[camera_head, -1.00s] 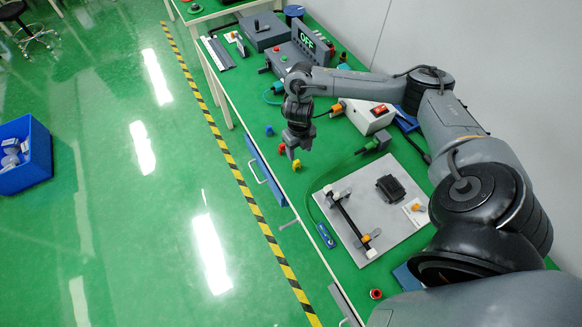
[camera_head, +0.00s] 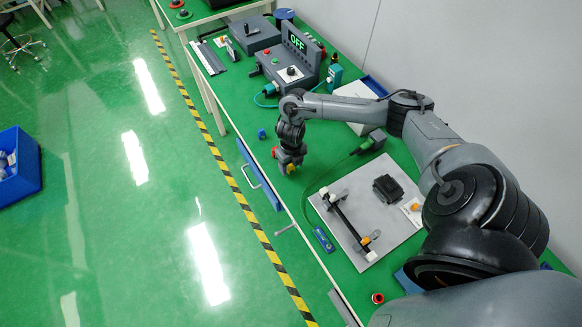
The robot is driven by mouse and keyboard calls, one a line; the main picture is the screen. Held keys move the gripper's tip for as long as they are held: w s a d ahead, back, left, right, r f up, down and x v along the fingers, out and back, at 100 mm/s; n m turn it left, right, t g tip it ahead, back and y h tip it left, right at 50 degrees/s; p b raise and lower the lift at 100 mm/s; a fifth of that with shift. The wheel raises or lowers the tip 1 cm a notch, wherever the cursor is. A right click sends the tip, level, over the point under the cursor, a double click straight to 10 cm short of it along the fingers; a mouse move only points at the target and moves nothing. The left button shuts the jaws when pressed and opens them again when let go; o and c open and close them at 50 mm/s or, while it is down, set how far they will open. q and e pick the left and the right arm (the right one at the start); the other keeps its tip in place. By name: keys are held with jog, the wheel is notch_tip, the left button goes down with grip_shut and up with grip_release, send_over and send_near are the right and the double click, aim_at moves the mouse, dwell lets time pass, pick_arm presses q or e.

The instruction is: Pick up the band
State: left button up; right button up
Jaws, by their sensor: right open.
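My right gripper (camera_head: 289,166) points down low over the green bench top, near its front edge. It is open, with a small yellow piece (camera_head: 292,169) at its fingertips; whether they touch it I cannot tell. A small red piece (camera_head: 275,152) is just left of the gripper, partly hidden by it. A small blue piece (camera_head: 262,133) stands apart farther back. I cannot tell which thing is the band. My left gripper is not in view.
A grey plate (camera_head: 345,185) with a black bar and black block lies nearer me. A green cable curves beside it to a blue tag (camera_head: 323,240). A blue bin (camera_head: 18,165) is on the floor.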

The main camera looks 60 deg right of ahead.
jog(key=shift+f, duration=0.45)
jog(key=c, duration=1.1)
jog(key=shift+r, duration=0.15)
jog(key=shift+r, duration=0.6)
jog(key=r, duration=0.1)
jog(key=s+r, duration=0.1)
jog(key=r, duration=0.1)
jog(key=shift+s+r+p, duration=0.1)
jog(key=shift+r+p, duration=0.15)
jog(key=shift+p, duration=0.15)
jog(key=shift+s+a+r+p, duration=0.25)
jog(key=shift+s+r, duration=0.75)
jog(key=shift+s, duration=0.7)
jog(key=shift+s+a+r+p, duration=0.1)
jog(key=shift+s+a+r, duration=0.15)
jog(key=shift+s+r, duration=1.15)
jog(key=shift+s+a+r+p, duration=0.25)
jog(key=shift+s+r, duration=0.35)
jog(key=shift+s, duration=1.45)
